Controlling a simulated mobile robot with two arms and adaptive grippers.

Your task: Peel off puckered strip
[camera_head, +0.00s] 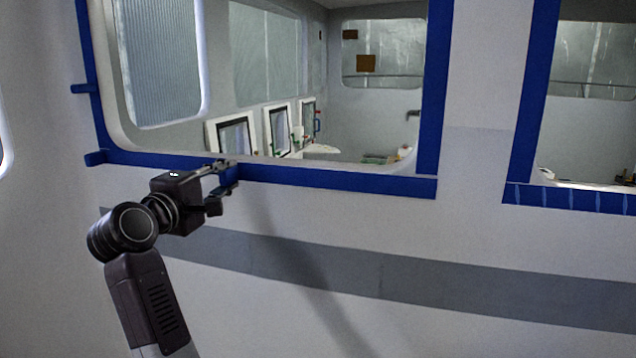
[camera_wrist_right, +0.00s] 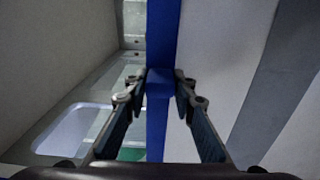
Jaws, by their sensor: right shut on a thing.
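Blue tape strips frame the large window opening. The bottom strip (camera_head: 330,181) runs flat along its lower edge. My right gripper (camera_head: 228,172) is at the left part of this strip. In the right wrist view, its two fingers (camera_wrist_right: 160,85) close from both sides on a blue tape tab (camera_wrist_right: 158,87) that stands out from the strip (camera_wrist_right: 163,30). At the smaller opening on the right, the bottom strip (camera_head: 570,198) shows several pale cross creases and looks puckered; my right gripper is well away from it. My left gripper is not in view.
Blue tabs stick out at the left, an upper one (camera_head: 82,88) and a lower one (camera_head: 95,158). A grey band (camera_head: 380,275) crosses the white wall below. Through the opening, white-framed panels (camera_head: 232,132) show inside. The wall right of my arm is clear.

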